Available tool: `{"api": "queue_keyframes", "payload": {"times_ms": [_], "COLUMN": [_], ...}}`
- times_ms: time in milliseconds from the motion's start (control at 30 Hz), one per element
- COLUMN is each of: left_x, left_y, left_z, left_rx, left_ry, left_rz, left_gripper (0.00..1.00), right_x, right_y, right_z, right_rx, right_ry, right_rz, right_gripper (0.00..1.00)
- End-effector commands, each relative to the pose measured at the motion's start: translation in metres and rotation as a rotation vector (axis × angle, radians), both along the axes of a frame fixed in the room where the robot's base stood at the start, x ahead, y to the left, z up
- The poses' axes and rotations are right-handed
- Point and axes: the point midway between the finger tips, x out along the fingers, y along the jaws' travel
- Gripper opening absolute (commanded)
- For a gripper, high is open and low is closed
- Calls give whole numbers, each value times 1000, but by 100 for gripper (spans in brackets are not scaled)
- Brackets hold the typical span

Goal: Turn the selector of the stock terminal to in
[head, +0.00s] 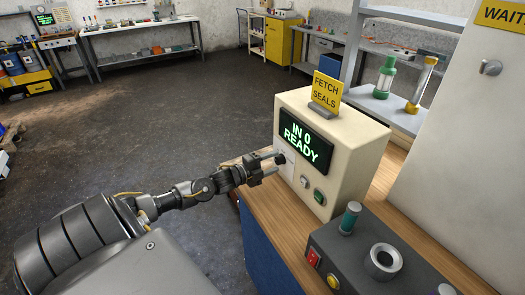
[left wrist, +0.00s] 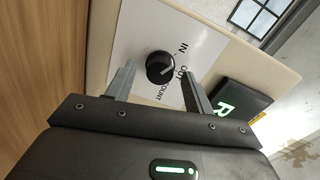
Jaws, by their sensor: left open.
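The stock terminal (head: 345,137) is a beige box on a wooden bench. Its screen (head: 305,141) reads "IN 0 READY" in green. The selector (left wrist: 160,67) is a round black knob on a white plate marked IN, OUT and COUNT in the left wrist view. Its white pointer line faces the right of that picture, roughly between IN and OUT; I cannot tell exactly which mark it meets. My left gripper (head: 270,164) is at the terminal's front, open. In the left wrist view its fingers (left wrist: 158,88) stand on either side of the knob, with gaps visible. My right gripper is out of view.
A yellow "FETCH SEALS" sign (head: 326,92) stands on the terminal. A silver fitting (head: 304,181) and a green button (head: 319,196) sit low on its front. A dark control box (head: 385,262) with a red switch stands nearer on the bench. The floor at left is clear.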

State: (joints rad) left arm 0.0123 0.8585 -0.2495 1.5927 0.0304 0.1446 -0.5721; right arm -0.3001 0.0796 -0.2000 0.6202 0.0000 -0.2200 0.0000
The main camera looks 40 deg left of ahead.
Motion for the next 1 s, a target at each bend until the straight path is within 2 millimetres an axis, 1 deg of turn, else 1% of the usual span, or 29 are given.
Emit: {"api": "queue_keyframes", "payload": {"times_ms": [67, 200, 400, 500, 700, 1000], "left_x": [-10, -33, -67, -80, -95, -99], "left_y": [3, 9, 18, 22, 27, 28], "left_z": [-4, -4, -1, 0, 3, 5], "left_rx": [1, 3, 2, 1, 1, 0], "left_ry": [4, 5, 4, 5, 2, -1], "left_rz": [-1, -1, -1, -1, 1, 1], "left_gripper": [53, 53, 53, 53, 53, 53], "right_x": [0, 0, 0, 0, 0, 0], "right_y": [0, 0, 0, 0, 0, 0], "right_z": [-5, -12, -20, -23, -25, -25], "right_rx": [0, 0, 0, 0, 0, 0], "right_ry": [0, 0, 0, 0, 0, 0], "right_rz": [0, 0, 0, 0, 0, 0], "right_gripper": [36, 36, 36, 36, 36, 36]}}
